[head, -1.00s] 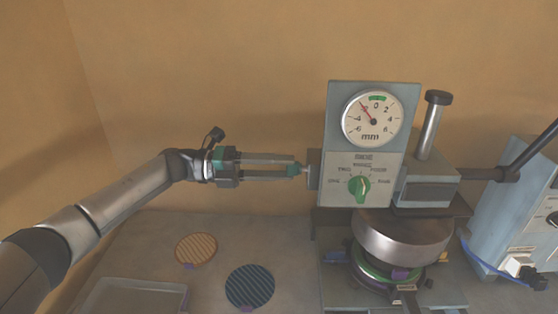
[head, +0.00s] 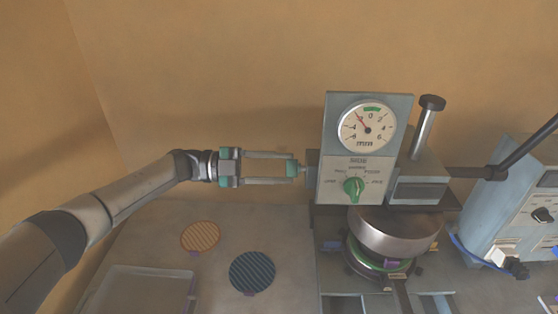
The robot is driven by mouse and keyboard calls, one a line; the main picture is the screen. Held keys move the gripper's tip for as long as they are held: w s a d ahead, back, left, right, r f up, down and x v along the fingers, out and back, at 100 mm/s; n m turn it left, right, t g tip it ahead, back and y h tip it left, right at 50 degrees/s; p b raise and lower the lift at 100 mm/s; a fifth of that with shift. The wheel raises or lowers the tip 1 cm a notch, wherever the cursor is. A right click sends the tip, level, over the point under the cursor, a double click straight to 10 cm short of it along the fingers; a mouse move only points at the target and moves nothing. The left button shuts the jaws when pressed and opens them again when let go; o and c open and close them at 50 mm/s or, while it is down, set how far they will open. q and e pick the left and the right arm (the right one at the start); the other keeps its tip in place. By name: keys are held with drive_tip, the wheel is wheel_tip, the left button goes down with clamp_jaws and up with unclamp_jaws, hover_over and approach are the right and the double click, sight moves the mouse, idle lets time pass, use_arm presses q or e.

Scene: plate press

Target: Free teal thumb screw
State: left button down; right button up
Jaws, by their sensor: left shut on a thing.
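The teal thumb screw (head: 292,170) sits on the left side of the press's gauge box (head: 339,160). My left gripper (head: 291,169) reaches it from the left, and its two long fingers are shut on the screw, one above and one below. The screw's shaft side faces the small grey block on the box, and its end there is too small to make out. The dial (head: 367,126) on the box has a red needle pointing up and left of zero. A green knob (head: 353,187) is below the dial. My right gripper is not in view.
The round metal press head (head: 393,232) is under the box. A tan ribbed disc (head: 200,236), a dark ribbed disc (head: 252,272) and a shallow tray (head: 145,291) lie on the table at left. A blue-grey unit (head: 511,205) with a cable stands at right.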

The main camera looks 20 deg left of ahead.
use_arm(q)
drive_tip(key=n+p, duration=0.4)
drive_tip(key=n, duration=0.6)
drive_tip(key=shift+n, duration=0.3)
idle(0.4)
drive_tip(key=shift+c, duration=1.8)
unclamp_jaws()
drive_tip(key=shift+a, duration=0.1)
drive_tip(key=b+v, duration=0.5)
drive_tip(key=v, duration=1)
drive_tip(key=shift+b, duration=0.35)
drive_tip(key=shift+s, duration=0.1)
